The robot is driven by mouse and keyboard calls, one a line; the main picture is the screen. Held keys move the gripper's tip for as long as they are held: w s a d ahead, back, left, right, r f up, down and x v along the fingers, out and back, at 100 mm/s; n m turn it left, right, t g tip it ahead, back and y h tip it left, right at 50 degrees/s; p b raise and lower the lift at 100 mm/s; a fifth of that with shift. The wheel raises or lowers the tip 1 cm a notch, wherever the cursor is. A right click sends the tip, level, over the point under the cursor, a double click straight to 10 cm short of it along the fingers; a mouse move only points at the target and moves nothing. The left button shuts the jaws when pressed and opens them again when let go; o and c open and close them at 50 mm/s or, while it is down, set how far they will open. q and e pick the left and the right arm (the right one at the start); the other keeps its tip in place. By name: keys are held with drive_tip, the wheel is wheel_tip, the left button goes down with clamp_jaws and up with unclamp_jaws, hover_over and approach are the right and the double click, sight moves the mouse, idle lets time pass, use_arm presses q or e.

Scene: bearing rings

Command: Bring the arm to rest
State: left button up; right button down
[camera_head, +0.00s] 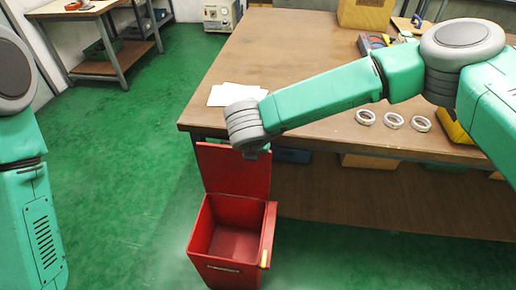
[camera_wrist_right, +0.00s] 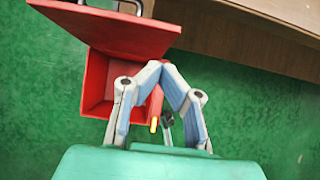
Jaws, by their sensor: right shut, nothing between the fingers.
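My right arm (camera_head: 325,97) reaches from the right across the table, its wrist beyond the front edge, above the open red box (camera_head: 198,240). My right gripper (camera_wrist_right: 167,68) is shut and empty in the right wrist view. The red box (camera_wrist_right: 95,92) lies beyond its fingers there. In the head view the gripper is mostly hidden below the wrist. My left arm (camera_head: 30,215) shows at the left edge; its gripper is out of view.
Three bearing rings (camera_head: 393,121) lie in a row on the wooden table (camera_head: 290,50). White papers (camera_head: 235,94) lie near its front left corner. The box's raised lid (camera_head: 233,170) stands close to the table edge. Green floor (camera_head: 130,180) is clear to the left.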

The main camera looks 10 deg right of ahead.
drive_tip(key=s+d+f+n+y, duration=0.3)
drive_tip(key=s+f+n, duration=1)
drive_tip(key=n, duration=0.7)
drive_tip(key=s+d+f+n+g+h, duration=0.1)
drive_tip(key=s+d+n+g, duration=0.4)
drive_tip(key=s+d+n, duration=1.2)
drive_tip(key=s+n+b, duration=0.1)
drive_tip(key=s+n, duration=0.2)
drive_tip(key=s, duration=0.1)
drive_tip(key=shift+s+d+f+g, duration=0.2)
drive_tip(key=shift+s+f+g, duration=0.05)
drive_tip(key=shift+f+g, duration=0.05)
